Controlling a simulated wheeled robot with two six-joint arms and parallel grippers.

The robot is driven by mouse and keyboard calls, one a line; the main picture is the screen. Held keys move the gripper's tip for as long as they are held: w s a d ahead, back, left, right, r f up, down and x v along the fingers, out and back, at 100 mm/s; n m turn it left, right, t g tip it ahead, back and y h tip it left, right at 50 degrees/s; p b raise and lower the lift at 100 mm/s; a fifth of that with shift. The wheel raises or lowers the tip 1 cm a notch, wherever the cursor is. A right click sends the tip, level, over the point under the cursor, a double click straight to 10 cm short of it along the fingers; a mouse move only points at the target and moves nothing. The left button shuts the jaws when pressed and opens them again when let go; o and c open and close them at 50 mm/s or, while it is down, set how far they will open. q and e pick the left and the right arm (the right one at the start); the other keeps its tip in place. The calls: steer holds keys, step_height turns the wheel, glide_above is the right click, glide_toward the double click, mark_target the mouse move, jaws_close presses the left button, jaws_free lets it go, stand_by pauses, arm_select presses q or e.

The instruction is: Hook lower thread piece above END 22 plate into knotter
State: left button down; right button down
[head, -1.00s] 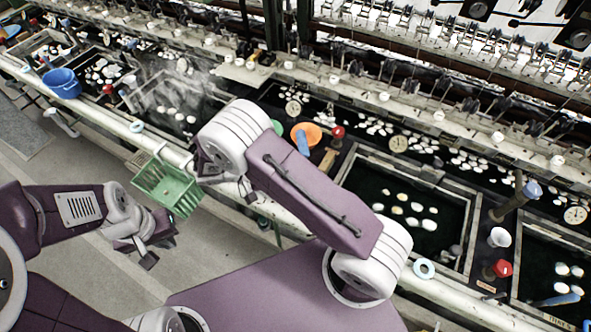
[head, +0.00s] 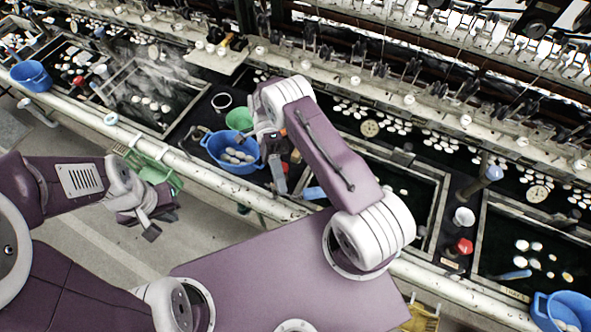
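The thread piece, the END 22 plate and the knotter cannot be made out in the head view; the plates are too small to read. My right gripper (head: 277,172) points down over the basin edge, just right of a blue bowl (head: 222,152) holding pale cocoons. My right wrist covers part of what lies behind it, and its fingers are too small to tell open from shut. My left gripper (head: 150,226) hangs low at the left over the floor, in front of a green basket (head: 168,180). Its finger gap is unclear, and I see nothing in it.
A long bench with a pale front rail (head: 190,172) crosses the view, with dark water basins holding floating cocoons. Rows of reeling fittings (head: 410,99) run behind. A white cup (head: 464,217), a red knob (head: 463,246) and another blue bowl (head: 562,312) stand at right.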

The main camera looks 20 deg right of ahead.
steer(key=w+a+r+m+t+y+p, duration=0.2)
steer(key=w+a+r+m+t+y, duration=0.1)
steer(key=w+r+m+t+y, duration=0.45)
steer(key=w+a+r+m+t+y+p, duration=0.2)
steer(key=w+a+r+m+t+y, duration=0.1)
steer(key=w+r+m+t+y, duration=0.5)
steer(key=w+d+r+m+t+h+p, duration=0.1)
steer(key=w+d+r+m+t, duration=0.2)
steer(key=w+d+m+t, duration=0.15)
steer(key=w+d+r+m+t+h+p, duration=0.1)
steer(key=w+d+r+m+t+h, duration=0.1)
steer(key=w+d+r+m+t, duration=0.3)
steer(key=w+d+r+m+t+h, duration=0.1)
steer(key=w+d+r+t+h, duration=0.1)
steer(key=d, duration=0.5)
steer(key=w+d+r+m+t+h, duration=0.1)
steer(key=w+d+m+t+h, duration=0.1)
steer(key=w+d+t, duration=0.3)
steer(key=w+d+h, duration=0.1)
steer(key=w+d, duration=0.1)
steer(key=d, duration=0.1)
steer(key=shift+d+r+m+p, duration=0.15)
steer(key=shift+r+m+p, duration=0.15)
steer(key=shift+r+p, duration=0.1)
